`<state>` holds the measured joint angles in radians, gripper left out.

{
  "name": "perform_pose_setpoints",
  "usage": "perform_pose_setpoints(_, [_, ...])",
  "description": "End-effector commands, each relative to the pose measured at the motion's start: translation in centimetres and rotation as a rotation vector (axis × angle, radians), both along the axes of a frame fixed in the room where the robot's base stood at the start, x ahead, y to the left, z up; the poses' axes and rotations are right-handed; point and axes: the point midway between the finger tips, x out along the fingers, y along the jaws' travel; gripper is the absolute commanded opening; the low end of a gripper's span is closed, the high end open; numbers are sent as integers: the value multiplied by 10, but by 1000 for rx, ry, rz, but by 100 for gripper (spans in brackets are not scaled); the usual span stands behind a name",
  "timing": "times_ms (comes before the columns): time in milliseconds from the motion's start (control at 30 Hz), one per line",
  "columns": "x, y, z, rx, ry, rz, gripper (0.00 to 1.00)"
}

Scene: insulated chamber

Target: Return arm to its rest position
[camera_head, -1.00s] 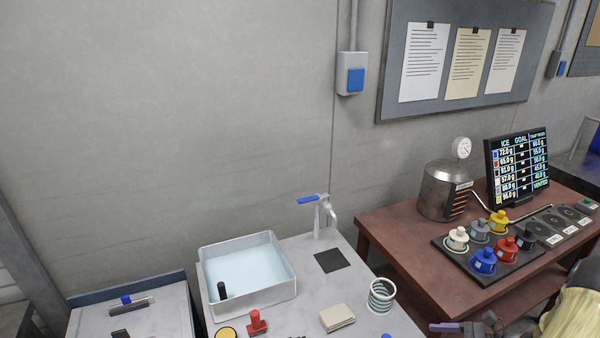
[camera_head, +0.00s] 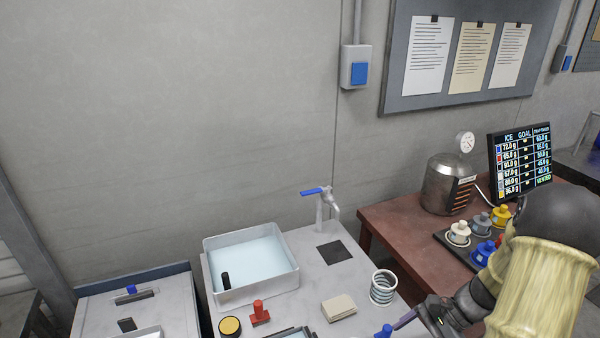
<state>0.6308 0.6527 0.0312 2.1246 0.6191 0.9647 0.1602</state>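My arm comes in at the lower right, in pale yellow and dark sections. My gripper (camera_head: 418,318) is at its lower end, over the right front of the grey bench (camera_head: 305,250). It is small in the view and partly behind the arm. Purple-grey finger parts show near a blue-topped item (camera_head: 384,330) at the bottom edge. I cannot tell whether the gripper is open or shut, or whether it touches that item.
A water basin (camera_head: 251,268), a tap (camera_head: 322,205), a wire coil (camera_head: 383,287), a folded cloth (camera_head: 339,308) and a red stamp-like object (camera_head: 260,312) are on the bench. The red-brown table (camera_head: 385,222) holds a metal vessel (camera_head: 447,184), coloured flasks and a screen (camera_head: 520,163).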

Motion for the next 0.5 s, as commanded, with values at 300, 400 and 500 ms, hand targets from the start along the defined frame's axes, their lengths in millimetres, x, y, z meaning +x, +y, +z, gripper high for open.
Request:
perform_pose_setpoints(300, [-23, 50, 44, -376, -249, 555, 82])
perform_pose_setpoints(400, [-28, 63, 58, -478, -358, 727, 82])
perform_pose_setpoints(500, [-32, 77, 73, -571, -480, 897, 82])
